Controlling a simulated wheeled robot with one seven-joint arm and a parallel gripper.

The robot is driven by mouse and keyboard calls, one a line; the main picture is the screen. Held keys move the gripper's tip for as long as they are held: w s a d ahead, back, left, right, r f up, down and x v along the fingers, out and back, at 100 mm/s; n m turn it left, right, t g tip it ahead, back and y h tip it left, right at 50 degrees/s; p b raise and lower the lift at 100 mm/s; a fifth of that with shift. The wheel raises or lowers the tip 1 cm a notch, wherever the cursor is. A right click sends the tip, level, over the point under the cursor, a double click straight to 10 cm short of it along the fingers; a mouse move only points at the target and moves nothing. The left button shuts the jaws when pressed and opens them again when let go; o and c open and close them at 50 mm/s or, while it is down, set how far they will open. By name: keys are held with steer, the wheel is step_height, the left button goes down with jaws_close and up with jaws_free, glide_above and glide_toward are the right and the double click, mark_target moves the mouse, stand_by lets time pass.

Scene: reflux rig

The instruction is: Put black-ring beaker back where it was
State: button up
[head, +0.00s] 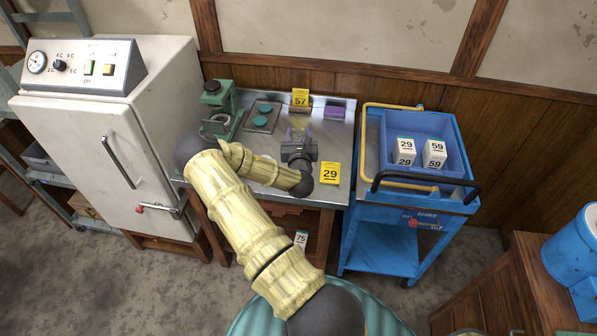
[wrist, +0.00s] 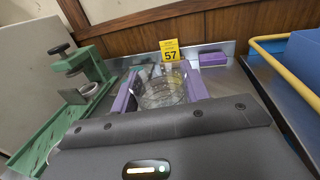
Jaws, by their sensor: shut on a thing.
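A clear glass beaker (wrist: 163,92) sits between the purple finger pads of my gripper (wrist: 160,98) in the wrist view. My gripper is shut on it. The beaker looks upright; its lower part is hidden by the gripper body, and I cannot make out a black ring. In the head view my gripper (head: 299,136) is over the metal-topped bench (head: 340,133), in front of the yellow card 57 (head: 300,98). I cannot tell whether the beaker touches the bench top. A yellow card 29 (head: 330,173) is at the bench's front right.
A green stand (head: 220,108) and a grey plate with teal discs (head: 262,114) are left of my gripper. A purple block (head: 335,112) lies at the back right. A blue cart (head: 400,205) with a blue bin (head: 445,126) of white boxes stands right of the bench.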

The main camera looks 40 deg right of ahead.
steer(key=shift+f+p, duration=0.55)
steer(key=shift+f, duration=2.6)
steer(key=shift+f+p, duration=0.35)
steer(key=shift+f, duration=1.5)
steer(key=shift+f, duration=0.2)
steer(key=o, duration=1)
steer(key=shift+r, duration=0.15)
